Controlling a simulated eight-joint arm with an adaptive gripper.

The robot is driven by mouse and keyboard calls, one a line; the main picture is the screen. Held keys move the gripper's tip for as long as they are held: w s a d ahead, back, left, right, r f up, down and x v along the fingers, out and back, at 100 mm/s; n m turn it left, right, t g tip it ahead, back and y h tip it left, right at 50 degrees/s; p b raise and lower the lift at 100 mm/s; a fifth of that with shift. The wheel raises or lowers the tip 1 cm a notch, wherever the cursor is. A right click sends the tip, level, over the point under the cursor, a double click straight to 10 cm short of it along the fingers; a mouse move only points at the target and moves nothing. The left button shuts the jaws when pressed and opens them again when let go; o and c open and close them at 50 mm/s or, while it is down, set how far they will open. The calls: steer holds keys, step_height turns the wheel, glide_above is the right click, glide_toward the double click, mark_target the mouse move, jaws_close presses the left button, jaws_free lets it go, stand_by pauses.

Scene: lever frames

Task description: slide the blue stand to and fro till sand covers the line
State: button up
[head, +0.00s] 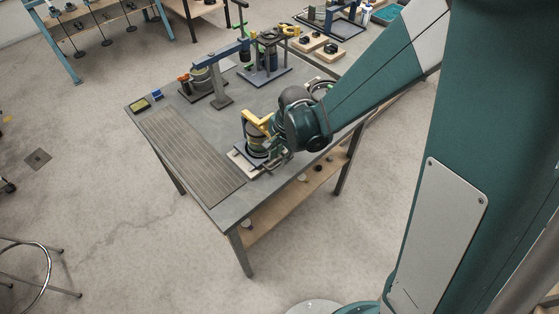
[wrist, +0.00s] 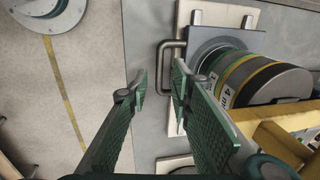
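In the wrist view, a blue-grey stand plate (wrist: 205,38) with a grey U-shaped bar handle (wrist: 161,62) lies on a pale board. I take this plate to be the blue stand. A round drum with black, yellow and green bands (wrist: 270,80) sits on it, with a yellow bracket (wrist: 290,135) at its side. My gripper (wrist: 160,82) is open, one fingertip on each side of the handle's lower part in the picture; contact cannot be told. In the head view the drum (head: 256,136) stands beside my wrist, which partly hides it. I make out no sand or line.
The grey table (head: 215,193) has a slatted panel (head: 188,150) at its left. Other rigs with a blue-grey arm (head: 222,52) and a black frame (head: 268,55) stand behind. A small yellow-topped tray (head: 140,105) lies at the left corner. The table edge is close to my gripper.

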steer(key=shift+w+a+f, duration=0.1)
steer(key=shift+f, duration=0.65)
steer(key=shift+w+a+f, duration=0.1)
steer(key=shift+f, duration=0.6)
jaws_close()
